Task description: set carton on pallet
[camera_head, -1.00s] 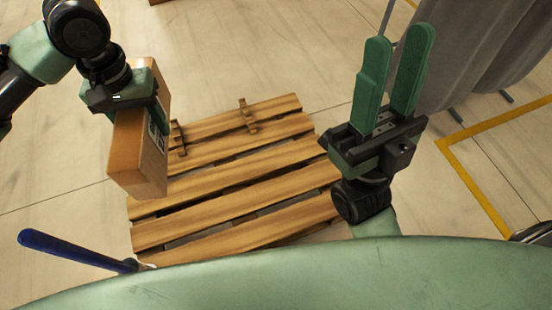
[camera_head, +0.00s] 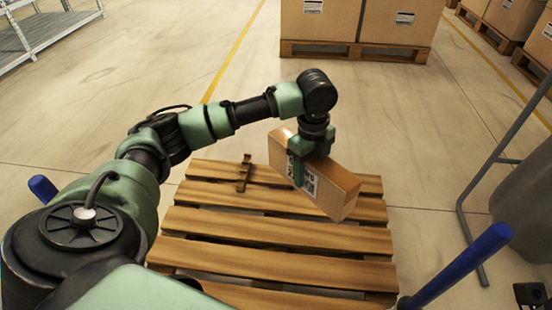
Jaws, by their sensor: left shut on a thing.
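The brown cardboard carton (camera_head: 335,184) with a printed label is in the middle right of the head view. My left gripper (camera_head: 308,165) points down and is shut on the carton near its left part. The carton is over the far right part of the wooden slatted pallet (camera_head: 255,260) and looks tilted in the picture. Whether its underside touches the slats cannot be told.
Small wooden brackets (camera_head: 244,174) stand on the pallet's far left part. Blue handles (camera_head: 460,264) show at both sides. A grey bin (camera_head: 525,190) and frame stand at right. Stacked cartons on a pallet (camera_head: 355,50) are behind. A metal rack (camera_head: 40,35) is far left.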

